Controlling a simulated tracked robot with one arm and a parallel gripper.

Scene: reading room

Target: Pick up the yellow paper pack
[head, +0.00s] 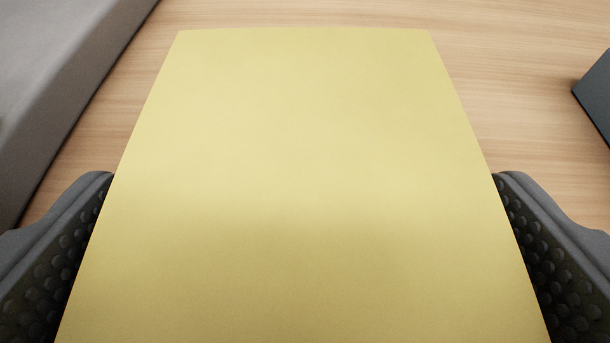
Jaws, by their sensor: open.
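The yellow paper pack (304,150) fills the middle of the head view, its flat top face towards me. It runs from the bottom edge nearly to the top of the picture. My gripper (304,215) is open, with one dark, studded finger on the left side of the pack and one on the right. Both fingers are very close along its sides; I cannot tell whether they touch it. The near end of the pack is cut off by the bottom of the picture.
The pack is over a light wood surface (520,60). A grey, block-like object (60,70) stands at the upper left. A dark blue-grey object (596,95) shows at the right edge. Bare wood lies beyond the pack's far end.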

